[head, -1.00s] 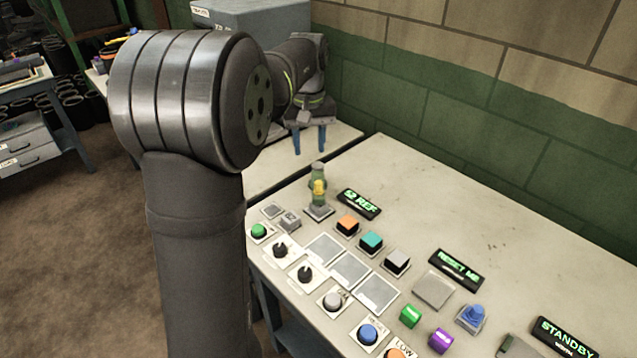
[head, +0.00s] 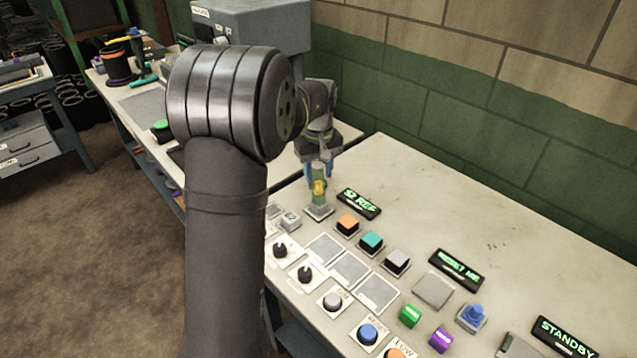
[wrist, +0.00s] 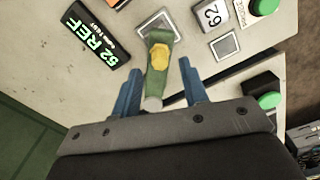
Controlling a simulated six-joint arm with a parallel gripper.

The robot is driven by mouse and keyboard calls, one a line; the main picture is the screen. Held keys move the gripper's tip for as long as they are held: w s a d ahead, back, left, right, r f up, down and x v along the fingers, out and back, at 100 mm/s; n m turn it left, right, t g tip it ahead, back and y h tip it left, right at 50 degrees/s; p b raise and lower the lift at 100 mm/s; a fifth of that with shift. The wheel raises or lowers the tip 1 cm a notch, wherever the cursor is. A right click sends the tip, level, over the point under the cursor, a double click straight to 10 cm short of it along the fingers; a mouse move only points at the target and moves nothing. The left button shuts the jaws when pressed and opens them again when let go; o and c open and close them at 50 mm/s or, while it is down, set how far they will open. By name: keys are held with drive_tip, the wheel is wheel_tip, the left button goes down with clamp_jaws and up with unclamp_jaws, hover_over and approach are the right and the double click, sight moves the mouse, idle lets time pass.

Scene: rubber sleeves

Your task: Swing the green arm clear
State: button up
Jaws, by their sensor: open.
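The green arm (head: 319,180) is a small green lever with a yellow middle, standing on a square grey base (head: 319,212) at the bench's far left part. In the wrist view the green arm (wrist: 157,78) lies between my gripper's two blue fingers, with a gap on each side. My gripper (head: 319,170) is open, just behind and around the lever's upper part in the head view. My gripper (wrist: 158,85) shows no visible contact with the lever. My own arm hides part of the bench's left edge.
A display reading "52 REF" (head: 359,204) stands right of the lever. Orange (head: 348,224) and teal (head: 371,242) buttons and black knobs (head: 280,250) sit nearer the front. The bench's back right (head: 480,210) is clear. A green-painted wall (head: 440,120) runs behind.

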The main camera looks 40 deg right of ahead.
sight(318, 182)
drive_tip(key=shift+f, duration=2.1)
clamp_jaws()
